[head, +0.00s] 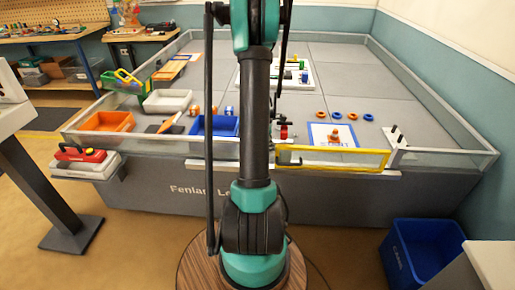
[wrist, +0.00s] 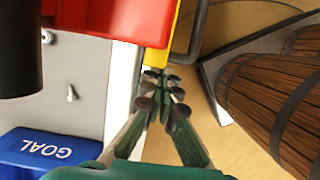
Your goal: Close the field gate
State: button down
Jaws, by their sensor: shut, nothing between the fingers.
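The field gate, a yellow-framed panel (head: 340,151), runs along the front right of the grey field in the head view. Its left end is beside my arm, and its right end is near a white post block (head: 397,140) with dark pins. I cannot tell whether it is fully in line with the front wall. In the wrist view a yellow bar (wrist: 155,58) shows just beyond my gripper (wrist: 163,80), beside a large red part (wrist: 112,20). My gripper is shut and empty, its fingertips close to the yellow bar; contact is unclear. In the head view my arm hides it.
A blue-bordered mat (head: 313,132) lies inside the field; a blue GOAL surface (wrist: 20,152) shows in the wrist view. Orange and blue rings (head: 352,116) lie behind. Trays, including a blue one (head: 222,130), stand left. A blue bin (head: 425,255) stands on the floor at right.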

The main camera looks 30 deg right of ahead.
jog(key=shift+s+d, duration=0.5)
jog(key=shift+d, duration=0.25)
